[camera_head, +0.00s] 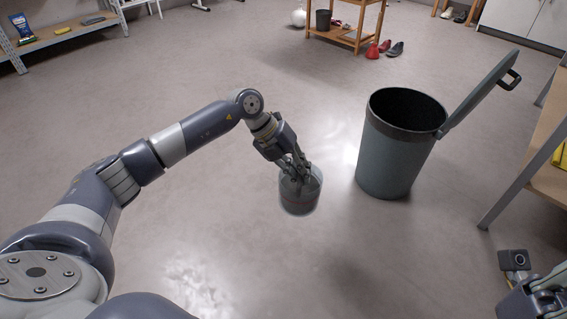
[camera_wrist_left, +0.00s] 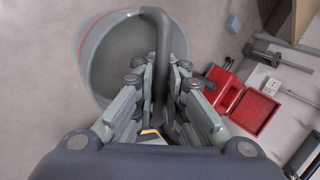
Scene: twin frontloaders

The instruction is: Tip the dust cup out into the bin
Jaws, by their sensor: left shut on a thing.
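The dust cup (camera_head: 300,194) is a clear, greyish round cup hanging upright above the floor in the head view. My left gripper (camera_head: 297,172) is shut on it from above. In the left wrist view the cup (camera_wrist_left: 100,65) shows its round rim, and a dark handle (camera_wrist_left: 160,60) runs between the fingers of my left gripper (camera_wrist_left: 163,85). The bin (camera_head: 392,160) is a tall grey-green bin to the right of the cup, with its lid (camera_head: 480,92) swung open to the right. The cup is apart from the bin. Part of my right gripper (camera_head: 540,297) shows at the lower right; its fingers are unclear.
A wooden rack (camera_head: 345,35) with shoes beside it stands behind the bin. A workbench (camera_head: 550,150) is at the right edge and a low shelf (camera_head: 70,35) at the upper left. The floor between cup and bin is clear. Red items (camera_wrist_left: 235,100) show in the left wrist view.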

